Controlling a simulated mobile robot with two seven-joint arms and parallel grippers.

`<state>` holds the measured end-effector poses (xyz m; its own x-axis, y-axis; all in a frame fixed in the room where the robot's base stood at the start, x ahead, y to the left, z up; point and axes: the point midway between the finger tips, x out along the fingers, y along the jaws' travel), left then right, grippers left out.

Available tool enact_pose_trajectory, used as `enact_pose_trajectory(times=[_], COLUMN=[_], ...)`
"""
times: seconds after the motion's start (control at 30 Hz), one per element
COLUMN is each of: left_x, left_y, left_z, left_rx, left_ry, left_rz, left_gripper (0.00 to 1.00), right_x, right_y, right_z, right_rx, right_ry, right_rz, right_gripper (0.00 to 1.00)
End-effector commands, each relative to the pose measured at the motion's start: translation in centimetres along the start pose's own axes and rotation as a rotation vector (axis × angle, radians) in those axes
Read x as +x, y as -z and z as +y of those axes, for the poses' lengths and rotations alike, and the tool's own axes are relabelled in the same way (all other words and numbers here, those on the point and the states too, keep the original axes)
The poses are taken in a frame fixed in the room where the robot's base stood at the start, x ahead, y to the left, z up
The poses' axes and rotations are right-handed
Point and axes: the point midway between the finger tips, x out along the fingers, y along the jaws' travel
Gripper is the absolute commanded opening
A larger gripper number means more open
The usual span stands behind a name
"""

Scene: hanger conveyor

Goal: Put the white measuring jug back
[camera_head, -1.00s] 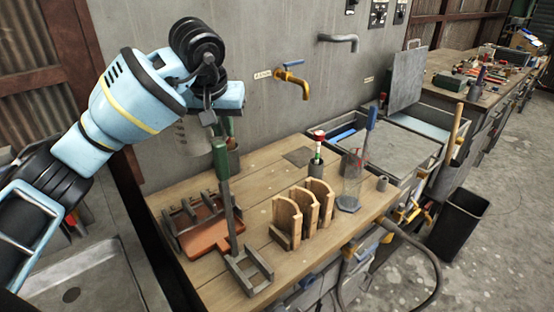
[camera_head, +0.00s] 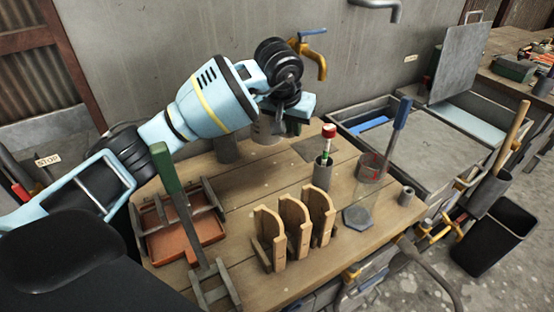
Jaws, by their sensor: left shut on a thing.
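My left gripper (camera_head: 286,108) reaches in from the left above the back of the wooden bench (camera_head: 240,190). It is shut on the white measuring jug (camera_head: 266,130), which looks pale grey here. The jug hangs below and left of the jaws, and its upper part is hidden by the gripper. I cannot tell whether its base touches the bench. My right gripper is not in view.
On the bench are a grey pot (camera_head: 225,150), an orange tray (camera_head: 184,232), wooden slotted holders (camera_head: 296,222), a grey cup (camera_head: 322,174) with a red-topped item, and a clear cylinder (camera_head: 369,168). A brass tap (camera_head: 318,62) juts from the wall.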

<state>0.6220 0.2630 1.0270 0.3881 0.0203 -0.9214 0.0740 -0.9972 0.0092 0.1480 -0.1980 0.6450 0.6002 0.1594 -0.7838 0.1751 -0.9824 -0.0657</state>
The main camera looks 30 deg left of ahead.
Motion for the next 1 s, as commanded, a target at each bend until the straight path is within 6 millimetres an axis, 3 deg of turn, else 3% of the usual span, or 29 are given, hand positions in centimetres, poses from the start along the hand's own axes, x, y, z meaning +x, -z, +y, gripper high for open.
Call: enact_pose_trajectory(times=[0.3,0.6,0.87,1.0], left_x=[4.6,5.5,8.3,8.7], left_y=[-2.0,-2.3,-3.6,-3.6], left_z=[0.0,0.0,-0.1,-0.1], left_rx=[0.0,0.0,-0.001,0.001], left_ry=[-0.001,0.001,-0.001,0.001], left_rz=[-0.003,-0.001,-0.003,0.001], left_gripper=[0.0,0.0,0.0,0.0], right_x=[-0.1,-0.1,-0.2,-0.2], right_y=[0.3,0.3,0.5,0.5], right_z=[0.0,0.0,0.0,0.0], right_rx=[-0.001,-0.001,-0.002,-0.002], right_ry=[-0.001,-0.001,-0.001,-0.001], right_rz=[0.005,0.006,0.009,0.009], right_gripper=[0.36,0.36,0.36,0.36])
